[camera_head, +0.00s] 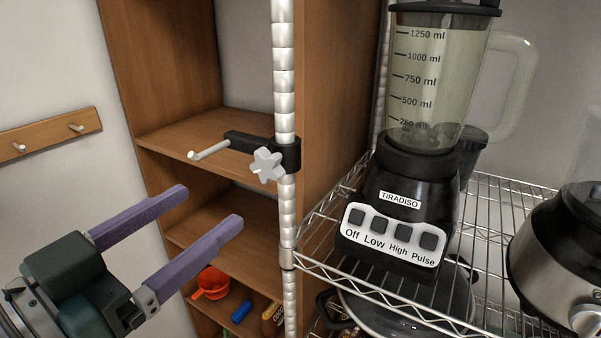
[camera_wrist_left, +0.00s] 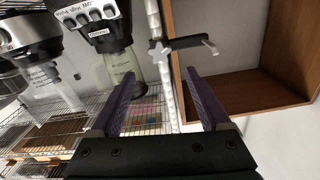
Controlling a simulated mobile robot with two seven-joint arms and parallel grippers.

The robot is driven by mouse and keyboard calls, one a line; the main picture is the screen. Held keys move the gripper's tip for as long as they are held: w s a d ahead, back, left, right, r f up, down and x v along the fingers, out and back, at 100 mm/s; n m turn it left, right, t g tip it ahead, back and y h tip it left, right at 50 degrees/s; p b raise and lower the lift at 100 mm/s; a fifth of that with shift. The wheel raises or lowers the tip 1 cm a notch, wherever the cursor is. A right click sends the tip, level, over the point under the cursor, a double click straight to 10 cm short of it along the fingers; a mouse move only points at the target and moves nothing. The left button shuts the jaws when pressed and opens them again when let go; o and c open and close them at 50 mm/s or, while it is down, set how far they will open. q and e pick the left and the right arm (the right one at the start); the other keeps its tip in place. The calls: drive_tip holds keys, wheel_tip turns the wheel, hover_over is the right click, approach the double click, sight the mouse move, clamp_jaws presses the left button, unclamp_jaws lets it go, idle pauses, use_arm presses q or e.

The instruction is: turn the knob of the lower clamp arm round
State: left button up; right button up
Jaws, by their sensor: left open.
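The clamp arm (camera_head: 240,140) is a black bracket fixed around a white ribbed post (camera_head: 284,85), with a pale peg sticking out to the left. Its light grey star-shaped knob (camera_head: 268,165) faces me. In the left wrist view the knob (camera_wrist_left: 159,53) and the black clamp arm (camera_wrist_left: 188,42) show upside down, ahead of the fingers. My left gripper (camera_head: 212,209) has purple fingers, is open and empty, and is below and left of the knob, apart from it. Only one clamp arm is in view. My right gripper is not in view.
A blender (camera_head: 400,190) stands on the wire rack (camera_head: 490,215) right of the post, with a silver-black appliance (camera_head: 555,260) farther right. A wooden shelf unit (camera_head: 180,125) stands behind, holding an orange container (camera_head: 211,283) low down. A peg rail (camera_head: 50,134) is on the left wall.

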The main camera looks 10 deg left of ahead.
sight(263, 168)
use_arm(q)
drive_tip(key=p+x, duration=0.2)
drive_tip(key=x, duration=0.7)
drive_tip(key=shift+w+d, duration=0.1)
drive_tip(key=shift+w, duration=0.2)
